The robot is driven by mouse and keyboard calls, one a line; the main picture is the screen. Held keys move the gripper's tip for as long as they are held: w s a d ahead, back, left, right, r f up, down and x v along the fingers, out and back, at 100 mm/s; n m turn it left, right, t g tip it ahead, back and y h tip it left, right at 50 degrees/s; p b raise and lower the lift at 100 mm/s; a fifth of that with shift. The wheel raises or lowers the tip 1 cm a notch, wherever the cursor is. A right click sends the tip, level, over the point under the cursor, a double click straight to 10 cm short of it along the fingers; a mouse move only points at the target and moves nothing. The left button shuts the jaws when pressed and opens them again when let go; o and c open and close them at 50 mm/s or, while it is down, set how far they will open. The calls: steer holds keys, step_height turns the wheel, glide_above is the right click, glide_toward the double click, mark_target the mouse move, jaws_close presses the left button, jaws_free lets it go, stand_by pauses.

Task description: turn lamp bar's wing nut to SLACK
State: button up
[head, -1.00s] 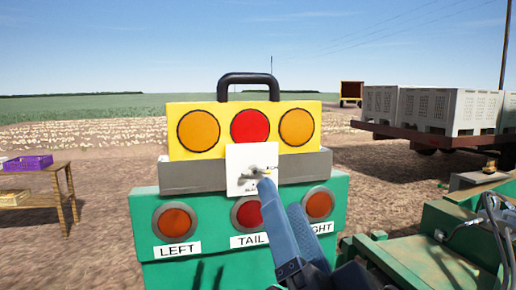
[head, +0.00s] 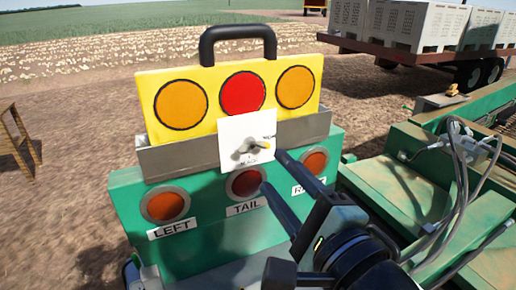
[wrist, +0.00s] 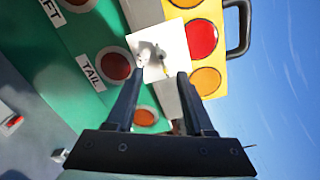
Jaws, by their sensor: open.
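The lamp bar (head: 205,128) is yellow with two orange lamps, a red lamp and a black handle, set in a grey channel on a green panel. A white plate (head: 232,132) on its front carries the small grey wing nut (head: 251,149). One wing has a yellow tip, pointing right toward tiny lettering. More lettering sits below; neither is clearly readable. My gripper (head: 272,172) is open and empty, just right of and below the nut. In the wrist view the nut (wrist: 154,54) lies ahead of the gap between the fingertips (wrist: 158,76), apart from them.
The green panel (head: 207,215) has red-orange lamps labelled LEFT, TAIL and a partly hidden right label. Green machinery with grey cables (head: 462,185) stands at right. A trailer with pale bins (head: 410,25) is behind.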

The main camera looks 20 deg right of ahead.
mark_target(252, 145)
steer(key=w, duration=0.2)
steer(key=w+p, duration=0.1)
steer(key=w, duration=0.1)
steer(key=w+p, duration=0.1)
steer(key=w, duration=0.1)
steer(key=shift+a+r, duration=0.15)
steer(key=shift+r, duration=0.1)
steer(key=shift+w+f, duration=0.15)
steer(key=shift+w, duration=0.55)
jaws_close()
